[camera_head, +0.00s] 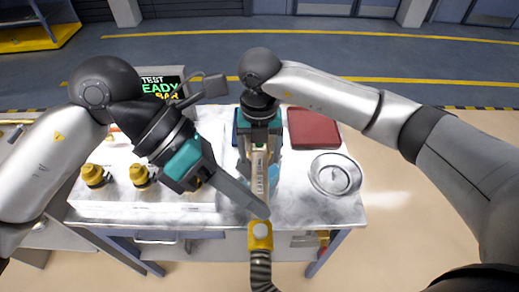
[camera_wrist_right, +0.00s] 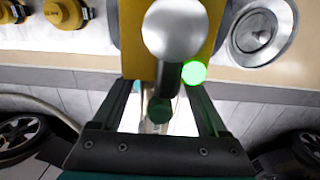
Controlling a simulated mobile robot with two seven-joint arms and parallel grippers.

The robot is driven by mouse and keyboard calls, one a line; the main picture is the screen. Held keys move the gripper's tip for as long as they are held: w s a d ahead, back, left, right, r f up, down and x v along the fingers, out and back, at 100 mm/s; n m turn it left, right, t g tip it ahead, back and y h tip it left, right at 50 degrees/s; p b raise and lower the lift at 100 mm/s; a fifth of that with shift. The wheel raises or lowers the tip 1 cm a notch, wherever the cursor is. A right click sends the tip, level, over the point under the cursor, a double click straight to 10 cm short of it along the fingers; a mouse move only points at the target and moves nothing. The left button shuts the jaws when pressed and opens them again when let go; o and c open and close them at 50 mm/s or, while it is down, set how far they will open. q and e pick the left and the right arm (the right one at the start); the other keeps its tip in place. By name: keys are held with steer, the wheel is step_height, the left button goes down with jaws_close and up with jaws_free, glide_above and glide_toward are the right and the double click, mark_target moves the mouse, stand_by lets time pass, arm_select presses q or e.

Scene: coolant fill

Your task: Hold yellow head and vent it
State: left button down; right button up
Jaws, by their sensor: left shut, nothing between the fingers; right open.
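The yellow head (camera_head: 260,236) is at the front edge of the table, with a ribbed dark hose hanging below it. The right wrist view shows it close up as a yellow block (camera_wrist_right: 137,52) behind a silver ball-shaped knob (camera_wrist_right: 175,28). My right gripper (camera_wrist_right: 163,88) is open, its fingers reaching toward the yellow head; I cannot tell whether they touch it. My left gripper (camera_head: 262,209) is shut and empty. Its tip lies just above the yellow head in the head view and hides part of what is behind it.
Yellow caps (camera_head: 95,176) sit on a white block at the left. A display (camera_head: 160,84) reads "TEST READY". A red tray (camera_head: 314,129) and a round metal dish (camera_head: 335,174) are on the right. A green light (camera_wrist_right: 194,72) glows beside the knob.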

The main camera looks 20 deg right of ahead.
step_height(320, 180, up, 12)
steer(key=shift+f, duration=0.1)
stand_by(0.4)
